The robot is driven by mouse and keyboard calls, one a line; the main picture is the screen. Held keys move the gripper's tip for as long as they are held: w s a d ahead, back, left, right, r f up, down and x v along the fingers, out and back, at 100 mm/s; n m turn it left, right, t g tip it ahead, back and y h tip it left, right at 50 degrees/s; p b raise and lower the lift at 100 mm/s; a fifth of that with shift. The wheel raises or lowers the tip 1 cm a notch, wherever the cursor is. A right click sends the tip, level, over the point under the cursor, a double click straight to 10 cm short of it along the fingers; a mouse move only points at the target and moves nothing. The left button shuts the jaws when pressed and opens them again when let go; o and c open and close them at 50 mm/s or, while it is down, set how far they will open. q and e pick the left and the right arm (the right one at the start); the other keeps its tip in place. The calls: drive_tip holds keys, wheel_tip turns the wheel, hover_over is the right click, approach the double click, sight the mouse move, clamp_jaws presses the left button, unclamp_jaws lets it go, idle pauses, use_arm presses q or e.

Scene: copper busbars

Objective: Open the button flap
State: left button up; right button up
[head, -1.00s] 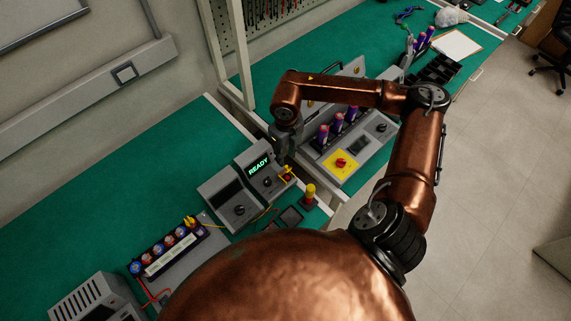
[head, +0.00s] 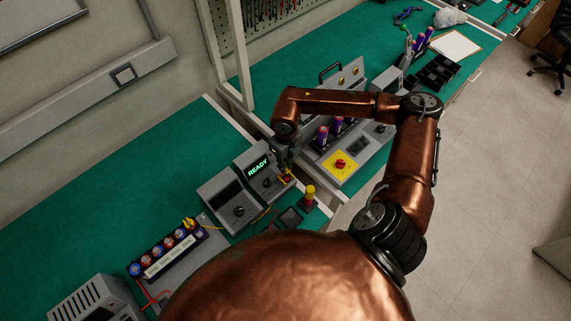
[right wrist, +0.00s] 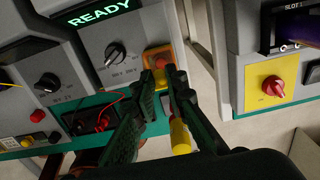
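The button flap (right wrist: 158,58) is a small orange and yellow cover at the lower right corner of the grey unit whose display reads READY. It also shows in the head view (head: 287,178), small and partly hidden by my gripper. A reddish button shows at it; I cannot tell how far the flap is raised. My right gripper (right wrist: 162,79) is open, its two dark fingertips just in front of the flap, with a small yellow part of it between them. I cannot tell whether they touch it. My left gripper is in neither view.
The READY unit (head: 258,172) has a black knob. A grey panel with a red knob on a yellow plate (head: 340,164) stands to the right, across a gap.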

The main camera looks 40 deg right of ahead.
clamp_jaws()
drive_tip(key=shift+w+g+b, duration=0.4)
drive_tip(key=shift+w+g, duration=0.3)
drive_tip(key=shift+w, duration=0.1)
drive_tip(key=shift+w+a+f+b, duration=0.15)
drive_tip(key=shift+w+b, duration=0.25)
drive_tip(key=shift+w, duration=0.55)
drive_tip(key=shift+w+a+b, duration=0.1)
drive_tip(key=shift+w+b, duration=0.3)
drive_tip(key=shift+w, duration=0.55)
